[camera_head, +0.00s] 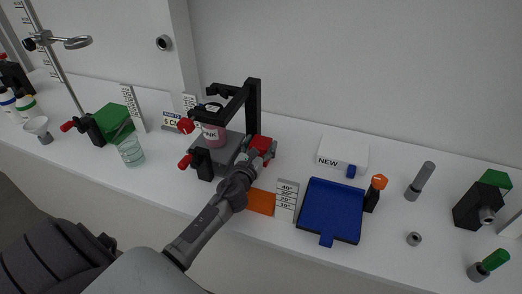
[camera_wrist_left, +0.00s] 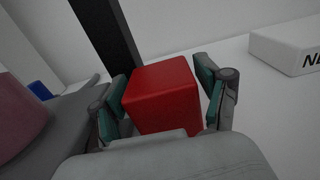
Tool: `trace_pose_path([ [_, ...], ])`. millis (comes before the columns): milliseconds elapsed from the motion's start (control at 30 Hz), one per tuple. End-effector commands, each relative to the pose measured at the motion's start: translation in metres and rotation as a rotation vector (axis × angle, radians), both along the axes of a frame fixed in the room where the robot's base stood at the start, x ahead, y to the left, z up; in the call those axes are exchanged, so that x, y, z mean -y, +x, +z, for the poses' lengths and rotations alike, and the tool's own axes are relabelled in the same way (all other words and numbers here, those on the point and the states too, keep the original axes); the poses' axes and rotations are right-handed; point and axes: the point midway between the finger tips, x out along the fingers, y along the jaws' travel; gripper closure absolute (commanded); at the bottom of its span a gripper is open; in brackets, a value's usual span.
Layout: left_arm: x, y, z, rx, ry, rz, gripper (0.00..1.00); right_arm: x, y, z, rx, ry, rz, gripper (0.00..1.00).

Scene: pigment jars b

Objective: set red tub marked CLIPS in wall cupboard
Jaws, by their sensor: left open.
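The red tub (camera_head: 262,143) stands on the white counter beside a black post, partly hidden by my left gripper (camera_head: 256,155). In the left wrist view the tub (camera_wrist_left: 165,88) is a plain red block, and no CLIPS lettering shows on the sides I see. My left gripper (camera_wrist_left: 163,104) is open with one finger on each side of the tub; whether the fingers touch it I cannot tell. A white wall panel with a round knob (camera_head: 163,43) is at the upper left; I cannot tell if it is the wall cupboard. My right gripper is not in view.
A grey stand with a black frame (camera_head: 254,100) and pink jar (camera_head: 213,134) is close to the tub's left. A white NEW box (camera_head: 342,152), blue tray (camera_head: 331,209) and orange block (camera_head: 261,201) are nearby. A glass (camera_head: 131,152) stands further left.

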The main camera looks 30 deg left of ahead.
Motion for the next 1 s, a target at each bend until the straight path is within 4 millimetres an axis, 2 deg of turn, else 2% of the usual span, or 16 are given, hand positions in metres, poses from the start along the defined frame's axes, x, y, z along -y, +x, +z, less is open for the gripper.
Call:
trace_pose_path([
  [267,0.000,0.003,-0.001,-0.001,0.000,-0.001,0.27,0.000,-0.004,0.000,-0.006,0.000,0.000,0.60],
  [600,-0.001,0.003,0.000,0.000,0.000,-0.001,0.82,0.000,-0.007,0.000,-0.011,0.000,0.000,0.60],
  [867,-0.001,0.002,0.002,0.000,0.002,-0.001,0.82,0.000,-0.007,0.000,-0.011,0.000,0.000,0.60],
  [1000,0.000,-0.002,0.011,0.001,0.003,-0.002,0.82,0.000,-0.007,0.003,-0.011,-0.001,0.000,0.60],
])
